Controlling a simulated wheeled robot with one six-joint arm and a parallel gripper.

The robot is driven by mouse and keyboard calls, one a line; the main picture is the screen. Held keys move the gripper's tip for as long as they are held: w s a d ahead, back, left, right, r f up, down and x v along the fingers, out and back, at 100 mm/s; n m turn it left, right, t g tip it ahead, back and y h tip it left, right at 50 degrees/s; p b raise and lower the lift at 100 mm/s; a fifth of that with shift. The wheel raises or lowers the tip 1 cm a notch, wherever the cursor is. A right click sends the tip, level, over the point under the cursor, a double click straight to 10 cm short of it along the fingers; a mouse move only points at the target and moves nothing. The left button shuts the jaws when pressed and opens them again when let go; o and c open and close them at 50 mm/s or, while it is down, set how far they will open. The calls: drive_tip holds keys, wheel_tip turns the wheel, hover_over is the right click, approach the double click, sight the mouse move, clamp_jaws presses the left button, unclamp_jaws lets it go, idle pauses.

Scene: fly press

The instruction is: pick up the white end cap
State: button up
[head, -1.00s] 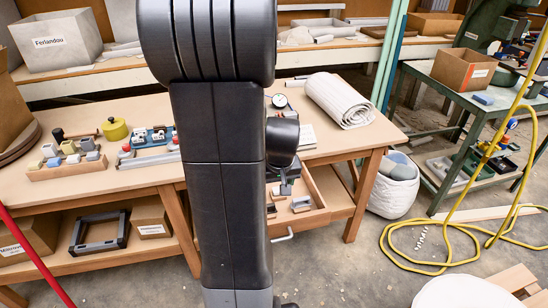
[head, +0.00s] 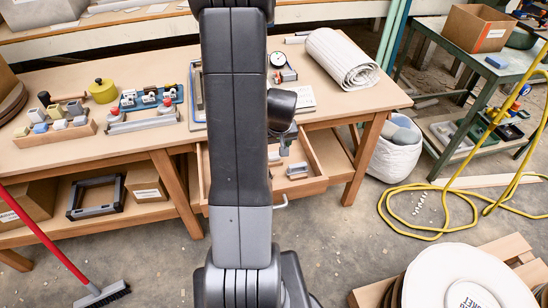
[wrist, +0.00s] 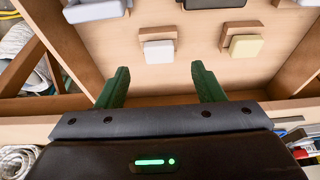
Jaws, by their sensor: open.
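My gripper (wrist: 160,88) shows in the wrist view with its two green fingers apart and nothing between them. Beyond the fingertips, a small whitish cap (wrist: 158,50) sits against a brown block on a pale wooden surface with raised wooden sides. It looks like the white end cap, but I cannot be sure. A cream-yellow cap (wrist: 245,45) sits to its right, and a larger grey piece (wrist: 95,9) is at the upper left. In the head view my arm hides most of the gripper, above the open drawer (head: 312,184).
The workbench (head: 150,80) holds a wooden rack (head: 55,135) of several caps, a yellow pot (head: 102,91) and a rolled white mat (head: 342,58). A yellow hose (head: 400,232) lies on the floor at right. A red broom (head: 45,238) stands at left. Open floor lies before the bench.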

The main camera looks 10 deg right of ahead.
drive_tip(key=shift+x, duration=2.65)
drive_tip(key=shift+d, duration=0.1)
drive_tip(key=c, duration=1)
